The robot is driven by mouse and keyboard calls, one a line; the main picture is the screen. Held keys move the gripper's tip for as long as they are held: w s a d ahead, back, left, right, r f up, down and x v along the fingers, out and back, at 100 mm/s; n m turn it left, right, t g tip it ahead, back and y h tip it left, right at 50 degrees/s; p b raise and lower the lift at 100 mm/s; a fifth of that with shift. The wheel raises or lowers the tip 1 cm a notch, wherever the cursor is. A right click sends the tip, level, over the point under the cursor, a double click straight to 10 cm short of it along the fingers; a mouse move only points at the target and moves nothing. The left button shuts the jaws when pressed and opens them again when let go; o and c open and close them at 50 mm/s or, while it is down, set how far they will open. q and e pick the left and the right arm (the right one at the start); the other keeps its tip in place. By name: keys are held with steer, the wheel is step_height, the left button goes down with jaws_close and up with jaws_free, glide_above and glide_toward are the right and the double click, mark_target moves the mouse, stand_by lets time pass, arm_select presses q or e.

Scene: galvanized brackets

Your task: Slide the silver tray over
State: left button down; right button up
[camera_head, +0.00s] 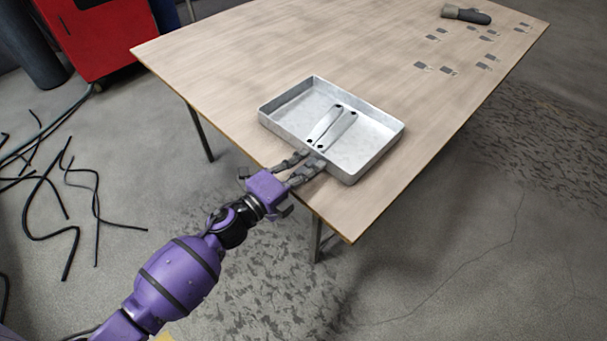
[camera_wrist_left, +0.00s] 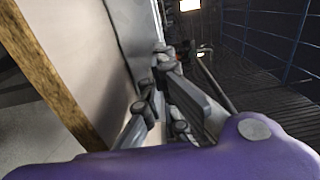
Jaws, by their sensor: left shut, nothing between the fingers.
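The silver tray (camera_head: 366,165) lies flat near the front edge of the wooden table (camera_head: 240,60). It holds elongated silver brackets (camera_head: 331,127) with dark holes. My left gripper (camera_head: 313,158) is at the tray's near wall, with its fingertips at or very close to that wall; whether they touch I cannot tell. The fingers look shut, with nothing between them. In the left wrist view the fingers (camera_wrist_left: 160,85) point along the tray's pale wall (camera_wrist_left: 137,38). My right gripper is not in view.
Several small grey brackets (camera_head: 448,70) lie at the table's far right, near a dark cylindrical object with a tan end (camera_head: 466,15). The tabletop beyond the tray is mostly clear. A red cabinet (camera_head: 95,38) stands at the back left. Black cables (camera_head: 70,200) lie on the floor.

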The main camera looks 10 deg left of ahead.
mark_target(310, 149)
arm_select(q)
steer(key=shift+w, duration=0.3)
steer(key=shift+a, duration=0.1)
steer(key=shift+w+a, duration=0.15)
steer(key=shift+w, duration=0.8)
steer(key=shift+w+a, duration=0.15)
steer(key=shift+w, duration=0.8)
steer(key=shift+s, duration=0.1)
